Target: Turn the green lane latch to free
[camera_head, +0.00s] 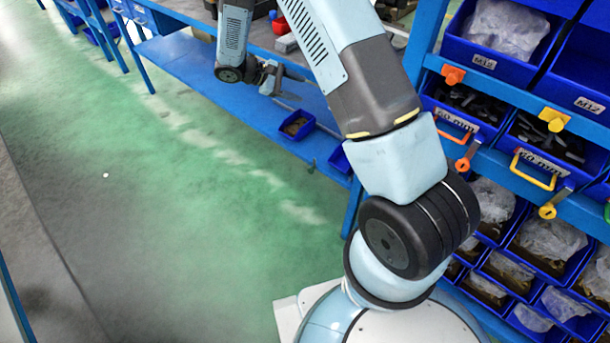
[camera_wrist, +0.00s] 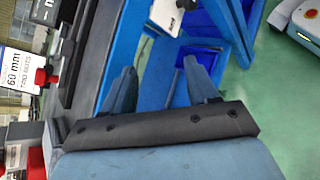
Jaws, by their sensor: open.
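A small green piece (camera_head: 607,212) shows at the right edge of the head view, cut off by the frame. I cannot tell whether it is the green lane latch or a bin handle. My gripper (camera_head: 271,78) is at the upper middle of the head view, beside the workbench and far to the left of the green piece. In the wrist view my gripper (camera_wrist: 163,88) has its two fingers apart with nothing between them. No green latch shows in the wrist view.
The rack at right holds blue bins (camera_head: 487,52), with orange (camera_head: 453,75) and yellow latches (camera_head: 553,119) on its rails. A blue workbench (camera_head: 200,75) stands behind my arm, with a small blue bin (camera_head: 297,125) low on it. Green floor (camera_head: 190,230) lies clear at left.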

